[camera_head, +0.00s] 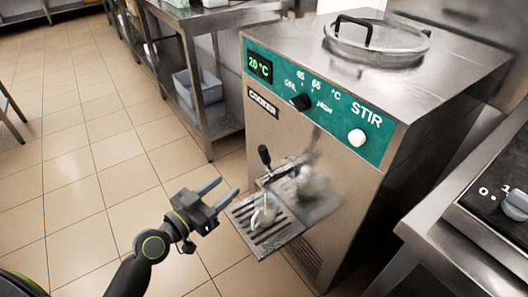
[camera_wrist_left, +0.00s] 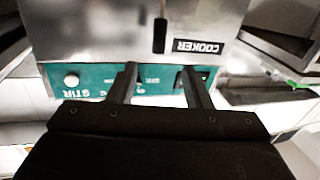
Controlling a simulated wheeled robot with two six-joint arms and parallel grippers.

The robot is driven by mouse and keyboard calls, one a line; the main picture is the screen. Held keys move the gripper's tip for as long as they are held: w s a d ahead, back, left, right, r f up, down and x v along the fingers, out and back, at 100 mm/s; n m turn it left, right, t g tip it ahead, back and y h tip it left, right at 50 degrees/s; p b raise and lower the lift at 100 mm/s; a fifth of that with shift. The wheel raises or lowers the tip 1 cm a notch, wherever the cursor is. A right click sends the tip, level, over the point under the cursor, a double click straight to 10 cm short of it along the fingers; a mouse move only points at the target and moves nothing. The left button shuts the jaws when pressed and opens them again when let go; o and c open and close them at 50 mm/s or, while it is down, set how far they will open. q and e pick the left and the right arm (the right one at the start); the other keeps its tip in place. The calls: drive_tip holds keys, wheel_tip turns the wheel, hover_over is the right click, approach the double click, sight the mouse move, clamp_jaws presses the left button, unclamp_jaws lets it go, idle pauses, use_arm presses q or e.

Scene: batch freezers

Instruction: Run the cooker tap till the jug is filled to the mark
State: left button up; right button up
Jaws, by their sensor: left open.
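The steel cooker (camera_head: 300,150) shows 20 °C on its green panel. Its tap (camera_head: 284,172) juts from the front, with a black lever handle (camera_head: 264,156) standing up. A small clear jug (camera_head: 263,212) stands on the slotted drip tray (camera_head: 272,238) below the tap. Its mark and fill level are too small to make out. My left gripper (camera_head: 229,187) is open and empty, left of the tap and drip tray, apart from both. In the left wrist view, upside down, the black lever handle (camera_wrist_left: 160,36) shows beyond the open fingers (camera_wrist_left: 160,70). My right gripper is out of view.
The cooker's panel has a dark knob (camera_head: 301,102) and a white STIR button (camera_head: 357,137). A glass lid (camera_head: 376,42) covers its top. A steel bench (camera_head: 222,18) with a grey bin (camera_head: 198,87) stands behind left. Another appliance (camera_head: 497,200) stands at right. The tiled floor at left is clear.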

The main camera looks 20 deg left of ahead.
sight(264, 155)
use_arm(q)
drive_tip(key=p+x, duration=0.2)
drive_tip(key=x, duration=1.3)
drive_tip(key=shift+w+d, duration=0.3)
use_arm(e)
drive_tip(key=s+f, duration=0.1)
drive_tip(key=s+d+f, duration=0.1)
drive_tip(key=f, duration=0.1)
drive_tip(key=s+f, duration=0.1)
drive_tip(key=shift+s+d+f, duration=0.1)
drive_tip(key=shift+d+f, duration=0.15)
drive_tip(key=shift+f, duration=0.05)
use_arm(q)
clamp_jaws()
